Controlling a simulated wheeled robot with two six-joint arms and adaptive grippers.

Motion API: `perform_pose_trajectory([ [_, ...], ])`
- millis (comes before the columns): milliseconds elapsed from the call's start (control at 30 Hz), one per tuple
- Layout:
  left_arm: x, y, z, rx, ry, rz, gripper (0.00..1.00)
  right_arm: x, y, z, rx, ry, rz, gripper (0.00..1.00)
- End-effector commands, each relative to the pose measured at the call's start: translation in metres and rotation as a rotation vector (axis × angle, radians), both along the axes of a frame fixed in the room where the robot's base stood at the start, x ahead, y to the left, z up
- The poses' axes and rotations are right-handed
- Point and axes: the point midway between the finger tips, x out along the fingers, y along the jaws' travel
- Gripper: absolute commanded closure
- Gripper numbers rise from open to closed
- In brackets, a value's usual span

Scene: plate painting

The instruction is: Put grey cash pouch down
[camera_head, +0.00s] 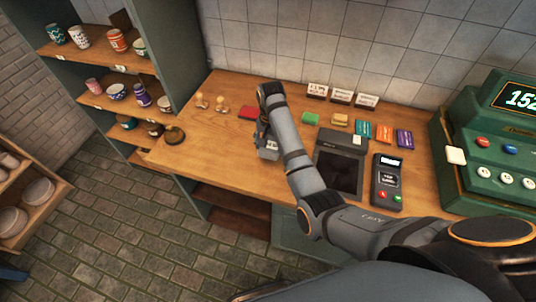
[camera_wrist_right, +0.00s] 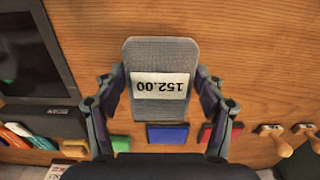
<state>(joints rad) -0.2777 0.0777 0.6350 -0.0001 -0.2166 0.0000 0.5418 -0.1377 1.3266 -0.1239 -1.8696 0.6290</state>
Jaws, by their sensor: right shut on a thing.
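The grey cash pouch (camera_wrist_right: 160,105) has a white label reading 152.00, upside down in the right wrist view. My right gripper (camera_wrist_right: 160,80) is shut on it, with one finger along each side. The wooden counter (camera_wrist_right: 265,60) lies behind the pouch; I cannot tell whether the pouch touches it. In the head view, the pouch (camera_head: 268,153) shows as a small grey patch at my right gripper (camera_head: 266,140), partly hidden by my right arm. My left gripper is not in view.
A dark tablet-like device (camera_head: 338,172) and a card terminal (camera_head: 388,182) stand right of my arm. A green cash register (camera_head: 490,150) is at the far right. Stamps (camera_head: 221,104), a red pad (camera_head: 247,113) and small signs (camera_head: 341,95) sit farther back.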

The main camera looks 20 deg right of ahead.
Motion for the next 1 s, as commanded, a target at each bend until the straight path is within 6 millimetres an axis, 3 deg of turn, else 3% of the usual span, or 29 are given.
perform_pose_trajectory([
  [267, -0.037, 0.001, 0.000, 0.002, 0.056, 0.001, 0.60, 0.008, 0.004, -0.011, 0.001, 0.002, 0.000, 0.70],
  [333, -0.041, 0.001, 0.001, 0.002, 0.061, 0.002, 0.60, 0.009, 0.004, -0.022, 0.000, 0.004, 0.000, 0.70],
  [500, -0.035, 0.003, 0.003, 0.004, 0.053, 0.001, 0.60, 0.009, 0.004, -0.042, 0.001, 0.001, 0.000, 0.70],
  [767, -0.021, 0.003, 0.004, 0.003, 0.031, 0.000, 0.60, 0.009, 0.004, -0.043, 0.001, -0.001, 0.000, 0.70],
  [800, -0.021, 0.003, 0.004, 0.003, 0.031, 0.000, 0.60, 0.008, 0.004, -0.044, 0.001, 0.001, 0.000, 0.28],
  [967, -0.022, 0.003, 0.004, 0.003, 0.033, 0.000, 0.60, 0.008, 0.004, -0.044, 0.001, 0.001, 0.000, 0.07],
  [1000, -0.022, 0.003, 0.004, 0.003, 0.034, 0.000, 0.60, 0.008, 0.004, -0.044, 0.001, 0.001, 0.000, 0.07],
])
